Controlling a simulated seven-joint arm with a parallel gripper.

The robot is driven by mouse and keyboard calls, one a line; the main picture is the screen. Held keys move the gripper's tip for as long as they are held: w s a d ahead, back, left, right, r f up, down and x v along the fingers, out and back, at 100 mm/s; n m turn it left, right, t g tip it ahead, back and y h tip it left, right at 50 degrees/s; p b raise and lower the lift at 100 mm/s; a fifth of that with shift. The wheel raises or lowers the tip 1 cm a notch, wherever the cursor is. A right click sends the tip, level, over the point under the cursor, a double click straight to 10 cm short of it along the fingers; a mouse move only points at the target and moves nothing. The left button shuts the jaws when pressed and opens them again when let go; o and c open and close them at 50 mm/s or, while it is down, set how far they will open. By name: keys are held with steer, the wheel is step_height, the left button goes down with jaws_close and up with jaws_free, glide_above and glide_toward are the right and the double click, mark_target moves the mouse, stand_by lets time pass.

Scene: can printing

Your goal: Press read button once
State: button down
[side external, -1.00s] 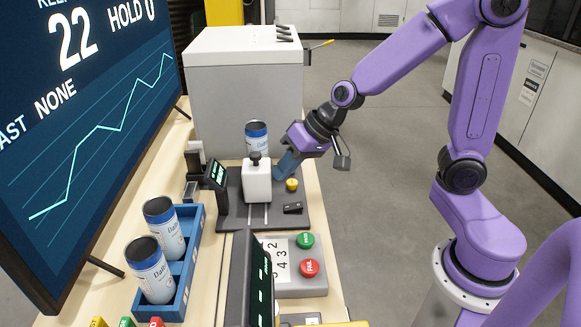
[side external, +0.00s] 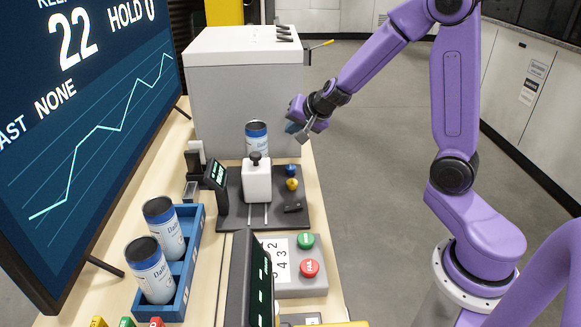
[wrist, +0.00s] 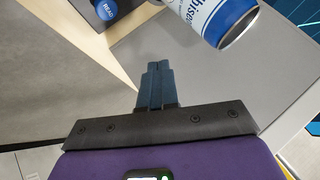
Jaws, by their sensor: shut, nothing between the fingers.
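The blue read button (side external: 291,170) is on the right side of the dark station plate, behind a yellow button. In the wrist view the read button (wrist: 106,10), lettered READ, shows at the top edge, left of my fingers. My gripper (side external: 291,128) is in the air above and behind the button, apart from it. In the wrist view its blue fingers (wrist: 156,70) are together with nothing between them.
A white-and-blue can (side external: 257,142) stands behind the white block (side external: 257,181) on the station plate (side external: 233,208). A yellow button (side external: 292,184) is near the read button. A grey cabinet (side external: 240,95) stands behind. The green (side external: 306,241) and red (side external: 309,268) buttons are nearer the camera.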

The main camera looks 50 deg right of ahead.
mark_target(289, 165)
steer(key=shift+f, duration=0.15)
steer(key=shift+f, duration=4.25)
steer(key=shift+f, duration=0.25)
steer(key=shift+f, duration=0.2)
steer(key=shift+f, duration=0.9)
steer(key=shift+r, duration=1.35)
steer(key=shift+r, duration=0.1)
steer(key=shift+r, duration=2.4)
